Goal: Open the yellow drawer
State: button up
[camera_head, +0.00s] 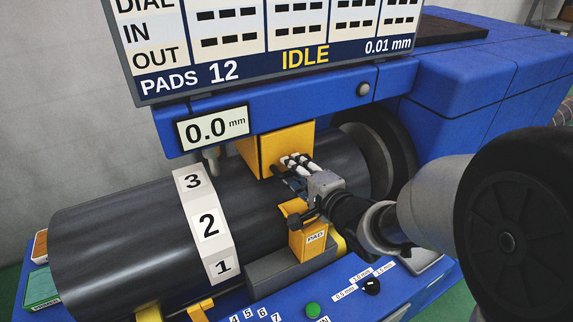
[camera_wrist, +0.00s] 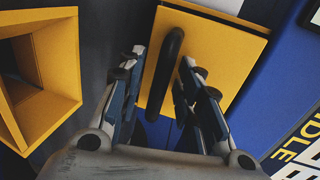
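The yellow drawer (camera_head: 285,146) is a box under the blue beam, above the right part of the dark cylinder. In the wrist view its yellow front (camera_wrist: 215,50) carries a black bar handle (camera_wrist: 168,75). My gripper (camera_wrist: 165,62) is open, with one finger on each side of the handle. The fingers look apart from the handle, with a wider gap on the left than on the right. In the head view my gripper (camera_head: 292,168) is in front of the drawer and hides part of its lower front and the handle.
A yellow box labelled PAD (camera_head: 308,240) stands just below my gripper; its open mouth (camera_wrist: 38,80) is at left in the wrist view. The large dark cylinder (camera_head: 120,230) with a numbered white strip (camera_head: 208,224) lies left. A blue panel with a green button (camera_head: 312,310) is in front.

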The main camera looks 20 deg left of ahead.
jog(key=shift+w+a, duration=0.1)
jog(key=shift+c, duration=0.4)
grip_shut()
dwell(0.4)
